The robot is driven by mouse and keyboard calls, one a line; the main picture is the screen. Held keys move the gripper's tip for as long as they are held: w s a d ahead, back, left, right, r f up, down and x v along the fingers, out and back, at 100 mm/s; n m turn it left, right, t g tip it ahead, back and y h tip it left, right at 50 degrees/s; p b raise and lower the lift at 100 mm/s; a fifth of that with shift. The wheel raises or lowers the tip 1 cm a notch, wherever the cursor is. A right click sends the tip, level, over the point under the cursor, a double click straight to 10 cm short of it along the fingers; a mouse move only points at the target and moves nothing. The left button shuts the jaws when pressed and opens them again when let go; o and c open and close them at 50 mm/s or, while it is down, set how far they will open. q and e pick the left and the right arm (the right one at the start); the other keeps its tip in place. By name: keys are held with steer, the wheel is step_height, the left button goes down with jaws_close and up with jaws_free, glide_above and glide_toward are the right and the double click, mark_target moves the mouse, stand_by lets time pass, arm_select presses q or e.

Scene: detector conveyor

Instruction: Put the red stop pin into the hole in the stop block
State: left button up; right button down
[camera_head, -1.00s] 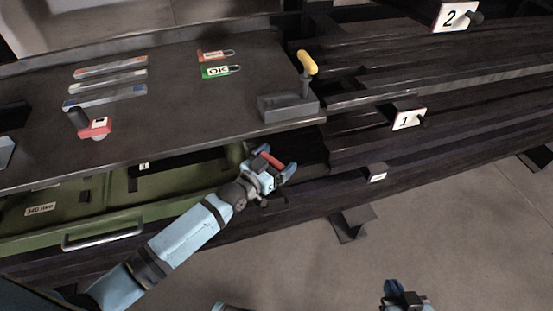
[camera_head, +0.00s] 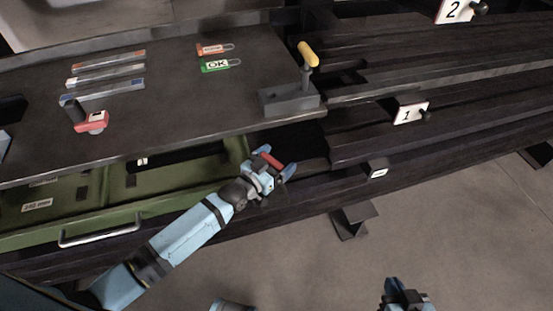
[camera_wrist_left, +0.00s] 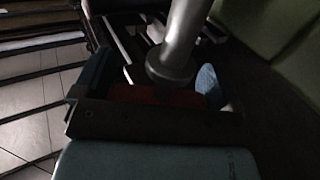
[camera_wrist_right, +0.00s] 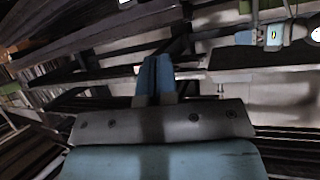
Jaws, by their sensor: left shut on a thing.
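My left gripper (camera_head: 277,161) is shut on a red piece (camera_head: 270,160), apparently the red stop pin's handle, in front of the bench edge beside the open green drawer. In the left wrist view the red part (camera_wrist_left: 180,98) lies between the blue fingers, and a grey metal shaft rises from it. A grey block (camera_head: 290,101) with an upright yellow-handled lever (camera_head: 308,55) sits at the bench's right corner; I cannot tell whether it is the stop block, and no hole shows. My right gripper (camera_head: 404,293) is low at front right, its fingers together and empty in the right wrist view (camera_wrist_right: 155,77).
The dark bench (camera_head: 170,110) holds an orange tag (camera_head: 213,49), a green OK tag (camera_head: 217,65), several grey bars and a red-and-black tool (camera_head: 92,122). The green drawer (camera_head: 125,190) is open below. Dark rails with plates 1 (camera_head: 410,112) and 2 (camera_head: 453,10) run right.

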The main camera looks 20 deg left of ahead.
arm_select(q)
steer(key=shift+f, duration=0.25)
arm_select(e)
steer(key=shift+f, duration=0.2)
arm_select(q)
steer(key=shift+f+b, duration=0.65)
steer(key=shift+f, duration=0.15)
steer(key=o, duration=0.8)
arm_select(e)
steer(key=shift+r, duration=0.15)
arm_select(q)
steer(key=shift+s, duration=0.1)
steer(key=v, duration=0.2)
steer(key=shift+s+a+p, duration=0.15)
steer(key=shift+s+p, duration=0.05)
steer(key=shift+p, duration=0.2)
steer(key=p+v, duration=0.1)
steer(key=v, duration=1)
steer(key=shift+s+a, duration=0.1)
arm_select(e)
steer(key=shift+r, duration=0.75)
